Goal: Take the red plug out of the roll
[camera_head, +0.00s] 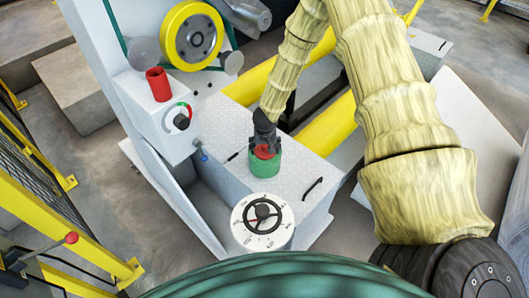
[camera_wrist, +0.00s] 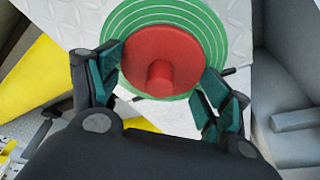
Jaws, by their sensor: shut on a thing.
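The red plug (camera_wrist: 165,55) is a round red disc with a short knob, seen large in the wrist view. It sits at the top of the green roll (camera_wrist: 215,28). In the head view the green roll (camera_head: 265,169) stands upright on the checkered metal plate, and a bit of the red plug (camera_head: 264,152) shows at its top. My gripper (camera_head: 265,141) points down at the plug from above. Its two fingers (camera_wrist: 160,85) are shut on the plug at either side of its rim. I cannot tell whether the plug is lifted from the roll.
A white dial with a black handwheel (camera_head: 262,214) stands just in front of the roll. A red cylinder (camera_head: 158,84) and a yellow wheel (camera_head: 192,35) are on the white machine at left. The checkered plate (camera_head: 230,120) is clear around the roll, apart from small black handles.

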